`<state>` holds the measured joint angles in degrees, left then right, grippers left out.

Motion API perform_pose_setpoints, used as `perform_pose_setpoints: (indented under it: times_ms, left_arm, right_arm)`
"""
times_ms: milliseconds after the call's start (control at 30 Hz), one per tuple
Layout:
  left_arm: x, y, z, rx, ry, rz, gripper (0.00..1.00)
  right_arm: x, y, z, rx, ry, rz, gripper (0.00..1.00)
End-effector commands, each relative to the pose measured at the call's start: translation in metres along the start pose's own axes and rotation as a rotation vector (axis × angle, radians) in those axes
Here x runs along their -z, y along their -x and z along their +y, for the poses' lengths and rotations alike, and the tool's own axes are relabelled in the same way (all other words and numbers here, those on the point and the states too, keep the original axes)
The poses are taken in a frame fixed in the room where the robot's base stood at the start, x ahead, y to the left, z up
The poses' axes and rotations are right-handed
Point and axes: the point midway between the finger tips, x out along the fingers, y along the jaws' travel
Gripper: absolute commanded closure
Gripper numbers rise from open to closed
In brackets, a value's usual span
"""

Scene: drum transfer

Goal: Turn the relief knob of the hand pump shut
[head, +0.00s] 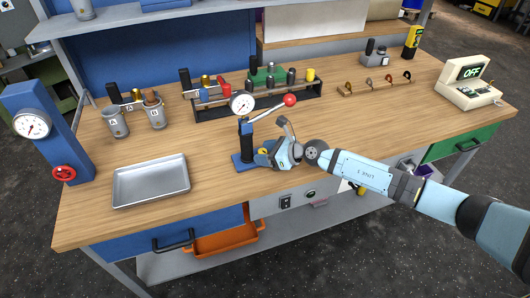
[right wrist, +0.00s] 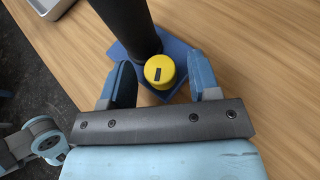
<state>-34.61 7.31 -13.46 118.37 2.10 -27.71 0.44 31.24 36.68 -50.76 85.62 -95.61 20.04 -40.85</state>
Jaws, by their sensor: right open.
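The hand pump (head: 244,140) stands near the front edge of the bench, with a blue base, dark column, round gauge and red-tipped lever. Its relief knob (right wrist: 159,71) is a round yellow cap with a dark slot mark, low beside the column on the blue base (right wrist: 184,52). My right gripper (head: 262,157) is at the pump's base. In the right wrist view its open fingers (right wrist: 161,80) stand one on each side of the knob, with visible gaps. In the head view the gripper hides most of the knob. My left gripper is not in view.
A metal tray (head: 150,183) lies left of the pump. A blue gauge stand with a red handwheel (head: 63,173) is at the far left. Grey cups (head: 115,122) and a tool rack (head: 255,100) stand behind. The bench right of the pump is largely clear, under my right arm.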

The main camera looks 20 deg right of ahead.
Motion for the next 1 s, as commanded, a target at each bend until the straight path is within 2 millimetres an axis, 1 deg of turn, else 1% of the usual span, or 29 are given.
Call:
perform_pose_setpoints:
  times_ms: [167, 400, 500, 600, 700, 800, 1000]
  left_arm:
    - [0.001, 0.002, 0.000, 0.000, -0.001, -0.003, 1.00]
    - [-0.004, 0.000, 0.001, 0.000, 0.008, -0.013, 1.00]
    - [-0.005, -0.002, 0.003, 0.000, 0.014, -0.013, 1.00]
    - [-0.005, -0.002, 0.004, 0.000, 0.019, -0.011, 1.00]
    - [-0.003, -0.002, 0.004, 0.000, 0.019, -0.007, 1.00]
    - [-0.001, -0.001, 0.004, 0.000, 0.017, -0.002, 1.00]
    - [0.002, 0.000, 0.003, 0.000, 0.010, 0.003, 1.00]
  right_arm:
    - [0.001, 0.027, -0.001, 0.001, 0.001, 0.003, 0.44]
    - [0.002, 0.083, -0.001, 0.002, 0.001, 0.004, 0.44]
    - [0.002, 0.103, 0.000, 0.001, 0.001, 0.003, 0.44]
    - [0.002, 0.118, 0.000, 0.001, 0.000, 0.002, 0.44]
    - [0.001, 0.129, 0.000, 0.001, -0.001, 0.002, 0.44]
    - [0.001, 0.134, 0.000, 0.001, 0.000, 0.001, 0.44]
    - [0.000, 0.136, 0.000, 0.001, 0.000, 0.001, 0.44]
